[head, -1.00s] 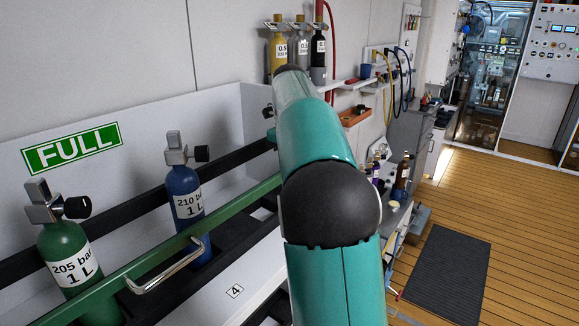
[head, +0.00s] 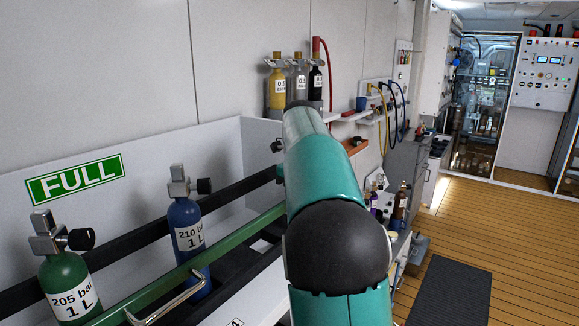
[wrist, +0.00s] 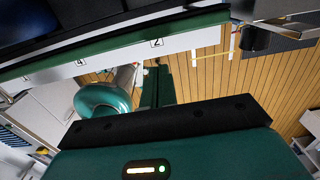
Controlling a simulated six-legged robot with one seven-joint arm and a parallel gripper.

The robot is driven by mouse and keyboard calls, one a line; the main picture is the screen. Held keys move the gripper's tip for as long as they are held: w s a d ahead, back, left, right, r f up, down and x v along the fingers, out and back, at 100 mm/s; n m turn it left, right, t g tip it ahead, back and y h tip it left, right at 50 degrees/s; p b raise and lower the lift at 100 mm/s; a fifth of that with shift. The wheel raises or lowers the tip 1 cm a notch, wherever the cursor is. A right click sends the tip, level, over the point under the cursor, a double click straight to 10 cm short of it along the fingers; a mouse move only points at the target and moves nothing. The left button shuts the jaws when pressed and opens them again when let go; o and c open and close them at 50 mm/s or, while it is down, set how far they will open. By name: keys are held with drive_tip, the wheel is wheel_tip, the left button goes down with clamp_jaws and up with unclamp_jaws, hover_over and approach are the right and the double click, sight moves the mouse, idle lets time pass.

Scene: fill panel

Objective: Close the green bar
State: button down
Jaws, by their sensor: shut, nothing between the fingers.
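The green bar (head: 190,264) runs diagonally in front of the gas cylinders in the head view, with a bent metal handle (head: 170,302) on its near part. Its far end passes behind my arm, so I cannot tell whether it is latched. The bar also crosses the top of the wrist view (wrist: 130,42), above a white front with number labels. My gripper (wrist: 165,122) shows as a dark strip and teal housing at the bottom of the wrist view. It is shut and empty, apart from the bar. My arm hides it in the head view.
A green cylinder (head: 70,285) and a blue cylinder (head: 187,232) stand behind the bar, below a FULL sign (head: 76,180). A black rail (head: 145,236) runs behind it. Small bottles (head: 297,88) stand on a wall shelf. Wooden floor (head: 510,225) with a dark mat (head: 450,292) is open at right.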

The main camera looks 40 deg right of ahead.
wheel_tip(320, 180, up, 9)
drive_tip(key=w, duration=0.2)
drive_tip(key=shift+a, duration=0.2)
drive_tip(key=shift+w+r, duration=0.1)
drive_tip(key=s+a+f+n+t, duration=0.1)
drive_tip(key=s+a+n+t, duration=0.1)
drive_tip(key=s+a+n, duration=0.5)
drive_tip(key=s+a+f+n+t, duration=0.15)
drive_tip(key=s+a+n, duration=0.25)
drive_tip(key=a+n, duration=0.6)
drive_tip(key=s+a+f+n+t, duration=0.1)
drive_tip(key=s+a+f+n, duration=0.4)
drive_tip(key=s+f+n, duration=0.2)
drive_tip(key=s+a+f+n+t, duration=0.1)
drive_tip(key=s+a+f+n, duration=0.5)
drive_tip(key=s+f+n, duration=0.1)
wheel_tip(320, 180, down, 2)
drive_tip(key=shift+s+f+n, duration=0.2)
drive_tip(key=shift+n, duration=0.5)
